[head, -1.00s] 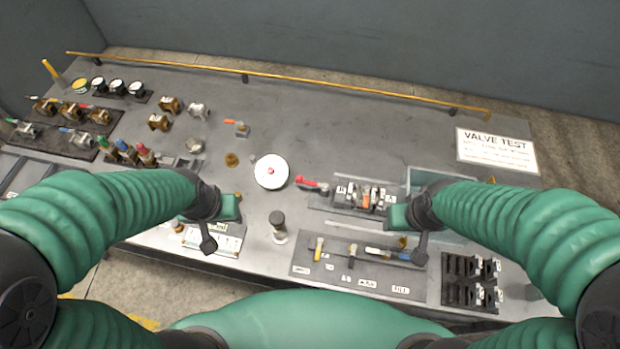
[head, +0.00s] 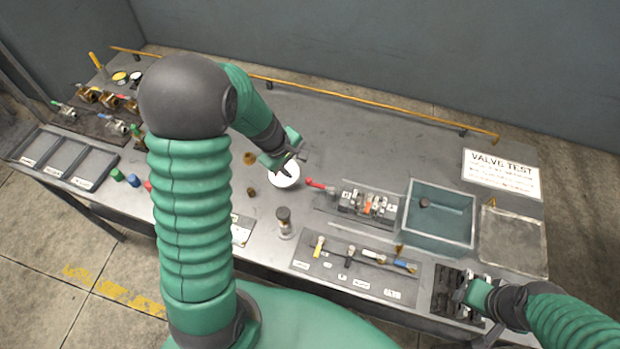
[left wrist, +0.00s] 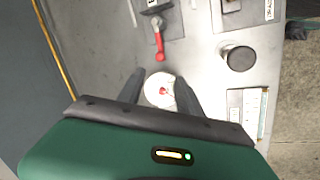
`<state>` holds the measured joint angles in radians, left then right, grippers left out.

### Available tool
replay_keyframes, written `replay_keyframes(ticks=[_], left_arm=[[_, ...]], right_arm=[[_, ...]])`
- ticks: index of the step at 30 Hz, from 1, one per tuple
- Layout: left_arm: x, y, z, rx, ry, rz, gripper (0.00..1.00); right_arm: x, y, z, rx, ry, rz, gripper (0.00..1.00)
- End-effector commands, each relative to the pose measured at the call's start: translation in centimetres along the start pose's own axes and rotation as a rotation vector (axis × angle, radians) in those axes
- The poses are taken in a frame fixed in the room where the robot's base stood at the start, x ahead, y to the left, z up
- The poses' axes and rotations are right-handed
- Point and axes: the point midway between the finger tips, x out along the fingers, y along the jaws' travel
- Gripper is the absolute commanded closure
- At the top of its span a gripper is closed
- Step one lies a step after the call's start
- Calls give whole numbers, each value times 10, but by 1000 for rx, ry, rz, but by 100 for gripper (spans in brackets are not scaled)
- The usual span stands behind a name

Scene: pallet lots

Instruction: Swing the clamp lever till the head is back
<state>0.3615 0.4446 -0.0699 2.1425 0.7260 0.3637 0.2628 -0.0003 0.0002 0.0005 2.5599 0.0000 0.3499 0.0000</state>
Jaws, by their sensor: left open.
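The clamp lever (head: 318,184) has a red handle and juts left from the clamp fixture (head: 352,204) at the middle of the bench. In the left wrist view the red lever (left wrist: 159,45) is above the fingertips, apart from them. My left gripper (head: 284,167) is open and empty. It hangs over the white round disc (head: 284,180), left of the lever; its two dark fingers (left wrist: 160,84) flank that disc in the wrist view. The clamp head cannot be told apart clearly. My right gripper (head: 470,291) is over the black rack at the front right; its jaws are unclear.
A dark knob post (head: 284,222) stands in front of the disc. A panel of coloured levers (head: 345,268) lies at the front edge. A teal tray (head: 439,214) is right of the clamp fixture. A yellow rail (head: 370,107) runs along the back. The bench behind the clamp is clear.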

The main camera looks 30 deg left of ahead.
Motion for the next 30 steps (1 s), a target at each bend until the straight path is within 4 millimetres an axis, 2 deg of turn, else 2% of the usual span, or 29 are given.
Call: replay_keyframes(ticks=[1,6,13,17,24,30], left_arm=[[16,-1,3,1,-3,-4,58],[59,-1,7,4,0,-4,58],[102,0,5,5,1,-2,58],[111,0,4,6,0,0,58],[112,0,3,6,1,0,58],[111,1,5,7,2,0,84]], right_arm=[[3,0,1,0,0,0,52],[7,0,2,0,0,0,52],[8,0,2,1,0,0,52],[8,0,2,1,0,0,52],[8,0,2,1,0,0,52],[8,0,2,1,0,0,52]])
